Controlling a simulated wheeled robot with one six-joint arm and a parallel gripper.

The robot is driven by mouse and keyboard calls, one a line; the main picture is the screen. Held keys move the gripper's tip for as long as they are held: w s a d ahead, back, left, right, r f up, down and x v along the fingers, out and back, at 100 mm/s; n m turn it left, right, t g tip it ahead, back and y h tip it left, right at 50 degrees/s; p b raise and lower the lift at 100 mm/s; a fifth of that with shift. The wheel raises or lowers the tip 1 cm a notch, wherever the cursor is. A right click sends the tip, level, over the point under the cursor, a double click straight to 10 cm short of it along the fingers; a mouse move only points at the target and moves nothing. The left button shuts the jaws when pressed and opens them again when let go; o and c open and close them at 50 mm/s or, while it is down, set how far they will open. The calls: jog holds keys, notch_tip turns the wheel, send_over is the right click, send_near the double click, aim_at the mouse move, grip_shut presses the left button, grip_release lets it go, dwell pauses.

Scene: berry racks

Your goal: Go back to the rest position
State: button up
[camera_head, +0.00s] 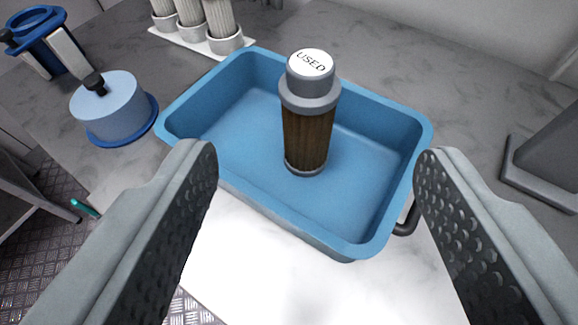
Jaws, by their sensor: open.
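My gripper (315,165) is open and empty, with its two grey dimpled fingers wide apart at the left and right of the view. Between and beyond the fingertips, a brown filter cartridge (307,135) with a grey cap stands upright in a blue tray (265,215). The cap's white top reads "USED". The fingers do not touch the cartridge. The inner floor of the tray is otherwise bare where it shows.
Several pale filters (222,22) stand in a white holder (226,46) behind the tray. A blue round container (112,108) with a black knob and a blue-handled item (38,28) stand at the left. A grey object (550,160) stands at the right. White counter (265,265) is clear in front.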

jog(key=s+d+r+t, duration=0.15)
jog(key=s+r, duration=0.25)
jog(key=s, duration=0.5)
jog(key=s+r+t, duration=0.3)
jog(key=s+r, duration=0.2)
jog(key=s, duration=0.3)
jog(key=s+f, duration=0.2)
jog(key=s, duration=0.7)
jog(key=s+f+n+y, duration=0.1)
jog(key=s+f, duration=0.2)
jog(key=s, duration=0.7)
jog(key=shift+f, duration=0.35)
jog(key=shift+g, duration=0.25)
